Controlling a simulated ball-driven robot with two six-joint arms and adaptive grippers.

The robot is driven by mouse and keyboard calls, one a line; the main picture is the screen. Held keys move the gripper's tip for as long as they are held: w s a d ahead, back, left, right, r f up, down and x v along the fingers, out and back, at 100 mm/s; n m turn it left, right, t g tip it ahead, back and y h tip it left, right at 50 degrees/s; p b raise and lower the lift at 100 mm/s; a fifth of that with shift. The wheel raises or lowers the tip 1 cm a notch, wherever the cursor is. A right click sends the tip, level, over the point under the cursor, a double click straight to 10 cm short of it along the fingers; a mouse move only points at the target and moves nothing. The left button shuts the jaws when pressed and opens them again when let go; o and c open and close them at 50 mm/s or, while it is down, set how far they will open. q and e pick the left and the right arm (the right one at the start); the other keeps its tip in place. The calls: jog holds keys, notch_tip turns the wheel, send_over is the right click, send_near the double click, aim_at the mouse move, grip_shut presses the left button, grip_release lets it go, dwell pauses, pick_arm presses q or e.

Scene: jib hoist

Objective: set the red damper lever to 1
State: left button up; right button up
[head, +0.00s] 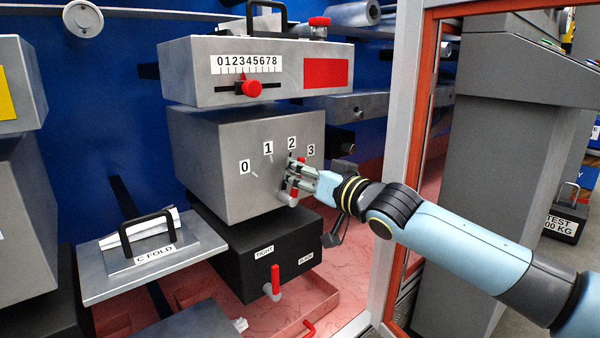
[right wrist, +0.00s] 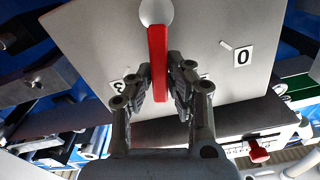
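The red damper lever (right wrist: 158,60) shows in the right wrist view, hanging from a round white hub (right wrist: 155,12) on the grey box face. In the head view my gripper mostly hides it. It lies toward label 2 (head: 292,143); label 1 (head: 268,148) is left of that, with 0 (head: 244,167) farther left and 3 (head: 311,151) to the right. My right gripper (right wrist: 160,72) has one finger on each side of the lever, apparently touching it. My left gripper is not in view.
Above is a grey box with a 0–8 scale and a red slider (head: 251,88). Below is a black box with another red lever (head: 274,290). A "C FOLD" plate (head: 154,262) stands at left. A red and white frame post (head: 405,160) is close to my right arm.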

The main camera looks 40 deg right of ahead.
grip_shut()
jog(key=shift+a, duration=0.1)
jog(key=shift+n, duration=0.3)
jog(key=shift+a+n, duration=0.35)
jog(key=shift+n, duration=0.15)
jog(key=shift+a+n+b, duration=0.35)
jog(key=shift+n+b, duration=0.1)
jog(key=shift+n, duration=0.25)
jog(key=shift+s+a+n, duration=0.1)
jog(key=shift+a+n, duration=0.2)
jog(key=shift+n, duration=0.3)
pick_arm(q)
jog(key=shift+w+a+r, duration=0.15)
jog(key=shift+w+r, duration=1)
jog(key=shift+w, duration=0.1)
pick_arm(e)
jog(key=shift+a+f+n, duration=0.1)
jog(key=shift+a+n, duration=0.4)
jog(key=shift+n, duration=0.4)
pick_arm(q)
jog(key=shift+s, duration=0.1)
